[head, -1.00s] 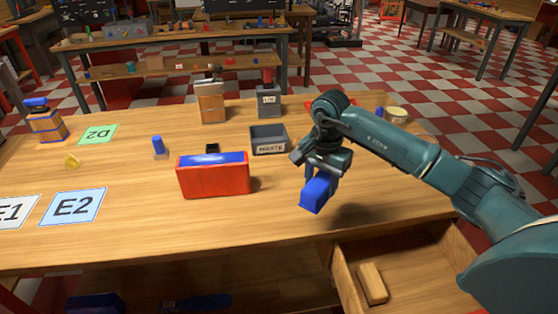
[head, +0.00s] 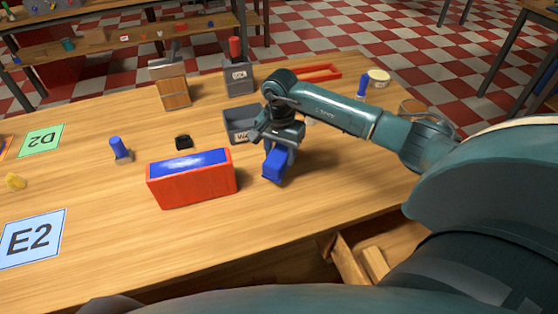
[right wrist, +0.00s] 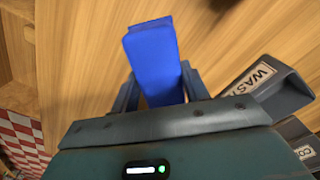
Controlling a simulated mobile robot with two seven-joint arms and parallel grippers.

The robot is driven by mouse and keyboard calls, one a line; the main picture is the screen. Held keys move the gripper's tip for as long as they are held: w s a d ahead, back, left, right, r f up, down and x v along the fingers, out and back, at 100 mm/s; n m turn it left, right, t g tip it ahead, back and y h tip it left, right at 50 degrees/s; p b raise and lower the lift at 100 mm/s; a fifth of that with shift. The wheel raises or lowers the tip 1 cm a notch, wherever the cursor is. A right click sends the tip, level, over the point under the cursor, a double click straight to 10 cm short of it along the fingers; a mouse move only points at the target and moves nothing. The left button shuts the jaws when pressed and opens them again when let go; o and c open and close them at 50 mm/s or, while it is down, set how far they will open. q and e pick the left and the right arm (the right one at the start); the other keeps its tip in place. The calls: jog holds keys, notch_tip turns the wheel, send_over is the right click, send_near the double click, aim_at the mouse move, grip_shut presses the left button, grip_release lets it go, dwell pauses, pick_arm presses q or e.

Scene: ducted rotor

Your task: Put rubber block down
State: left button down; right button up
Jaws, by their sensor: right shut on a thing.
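The rubber block, a blue block (head: 275,166), is held in my right gripper (head: 279,153), to the right of the red box. In the right wrist view the blue block (right wrist: 152,55) sticks out from between the two fingers, which are shut on it. The block is low over the wooden table (head: 310,195); I cannot tell whether its underside touches the wood. My left gripper is not in view.
A red box with a blue top (head: 192,182) stands left of the held block. A grey waste bin (head: 240,122) is just behind it. An open drawer (head: 350,262) juts out at the front edge. Bare table lies right of the block.

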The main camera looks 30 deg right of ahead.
notch_tip(320, 180, down, 4)
jog(key=shift+r, duration=0.1)
jog(key=shift+f, duration=0.2)
jog(key=o, duration=0.9)
